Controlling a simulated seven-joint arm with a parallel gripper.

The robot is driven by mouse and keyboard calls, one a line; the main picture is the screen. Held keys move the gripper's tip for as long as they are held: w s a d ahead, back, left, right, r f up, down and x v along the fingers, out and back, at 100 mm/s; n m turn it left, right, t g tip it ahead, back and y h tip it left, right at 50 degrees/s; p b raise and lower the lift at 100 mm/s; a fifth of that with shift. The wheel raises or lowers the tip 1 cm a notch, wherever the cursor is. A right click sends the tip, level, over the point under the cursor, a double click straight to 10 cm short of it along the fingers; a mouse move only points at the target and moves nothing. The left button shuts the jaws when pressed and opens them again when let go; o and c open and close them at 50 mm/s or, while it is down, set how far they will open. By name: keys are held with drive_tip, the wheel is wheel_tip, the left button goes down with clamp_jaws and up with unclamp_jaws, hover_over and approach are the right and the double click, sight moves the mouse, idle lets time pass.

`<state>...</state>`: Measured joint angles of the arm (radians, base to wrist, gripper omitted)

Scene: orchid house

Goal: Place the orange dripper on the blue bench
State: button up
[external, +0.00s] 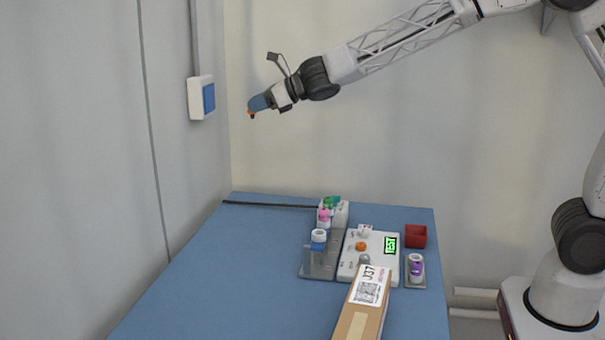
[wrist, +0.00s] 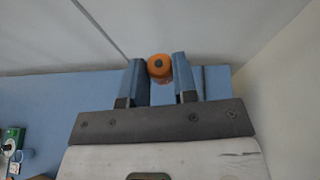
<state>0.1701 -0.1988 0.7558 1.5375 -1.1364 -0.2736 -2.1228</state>
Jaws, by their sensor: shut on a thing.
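The orange dripper (wrist: 159,67) sits between the two blue fingers of my gripper (wrist: 160,82) in the wrist view. My gripper (external: 252,110) is shut on it and holds it high above the bench, near the back wall, in the external view. Only a small orange part of the dripper (external: 250,112) shows there, below the fingertips. The blue bench (external: 215,280) fills the lower middle of the external view. It also shows behind the fingers in the wrist view (wrist: 70,93).
On the bench's right half stand a white device with a green display (external: 377,262), a grey stand (external: 318,265), a red box (external: 415,236), a purple-banded vial (external: 415,267) and a labelled cardboard box (external: 361,310). A black rod (external: 270,205) lies at the back. The left half is clear.

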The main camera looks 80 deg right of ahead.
drive_tip(key=w+d+n+g+y, duration=0.15)
drive_tip(key=d+n+y, duration=0.3)
drive_tip(key=d, duration=0.75)
wheel_tip(320, 180, down, 21)
idle(0.3)
drive_tip(key=shift+f, duration=0.1)
idle(0.4)
drive_tip(key=shift+f, duration=3.05)
drive_tip(key=shift+f, duration=1.85)
drive_tip(key=shift+f, duration=0.15)
drive_tip(key=o, duration=0.9)
